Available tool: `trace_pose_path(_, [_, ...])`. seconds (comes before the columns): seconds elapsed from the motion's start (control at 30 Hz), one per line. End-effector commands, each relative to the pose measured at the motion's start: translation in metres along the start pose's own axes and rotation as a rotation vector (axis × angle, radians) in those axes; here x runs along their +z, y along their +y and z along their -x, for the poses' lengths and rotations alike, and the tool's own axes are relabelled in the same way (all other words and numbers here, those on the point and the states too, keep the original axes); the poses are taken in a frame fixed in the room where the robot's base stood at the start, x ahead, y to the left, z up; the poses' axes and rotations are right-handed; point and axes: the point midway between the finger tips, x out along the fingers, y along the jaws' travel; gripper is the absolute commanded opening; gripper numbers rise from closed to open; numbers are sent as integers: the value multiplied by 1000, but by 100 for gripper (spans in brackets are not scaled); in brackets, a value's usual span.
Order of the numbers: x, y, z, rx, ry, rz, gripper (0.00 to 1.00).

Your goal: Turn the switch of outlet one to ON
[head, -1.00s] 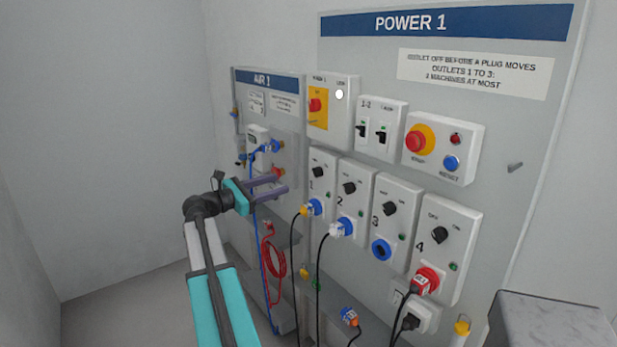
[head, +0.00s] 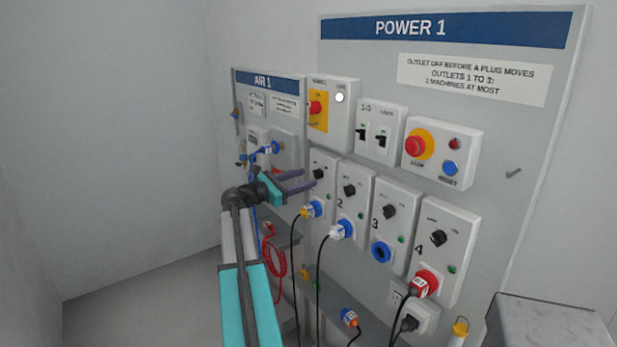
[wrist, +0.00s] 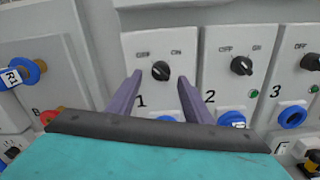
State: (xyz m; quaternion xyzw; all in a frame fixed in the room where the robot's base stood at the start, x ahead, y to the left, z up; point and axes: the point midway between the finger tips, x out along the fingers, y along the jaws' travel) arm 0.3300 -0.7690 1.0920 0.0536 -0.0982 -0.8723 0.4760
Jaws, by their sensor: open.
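The outlet one switch is a black rotary knob (wrist: 161,70) on a white box marked 1 (wrist: 146,50), with OFF at its left and ON at its right. The knob also shows in the head view (head: 319,173). I cannot tell clearly which way it points. My gripper (wrist: 160,77) is open, its two purple fingers either side of the knob as seen in the wrist view; contact cannot be told. In the head view my gripper (head: 303,179) is just left of the knob. The outlet's blue socket (wrist: 167,118) is partly hidden by my gripper.
Outlet two's knob (wrist: 241,66) is close on the right, with outlet three (head: 389,212) and outlet four (head: 438,238) beyond. Black cables (head: 294,265) hang below. The AIR 1 panel (head: 288,105) is on the left. A grey block (head: 550,320) stands at lower right.

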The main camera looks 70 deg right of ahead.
Motion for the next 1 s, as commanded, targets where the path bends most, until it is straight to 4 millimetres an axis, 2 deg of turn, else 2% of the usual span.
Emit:
trace_pose_path(0.1, [1,0,-16,-2,0,1,46])
trace_pose_path(0.27, [0,0,-27,-2,0,0,46])
trace_pose_path(0.63, [0,-1,-30,-1,0,0,46])
trace_pose_path(0.87, [0,0,-30,0,0,0,9])
trace_pose_path(0.9, [0,0,-30,0,0,0,6])
trace_pose_path(0.93, [1,-6,-21,3,0,0,6])
trace_pose_path(1.0, [0,-1,-26,1,0,-1,5])
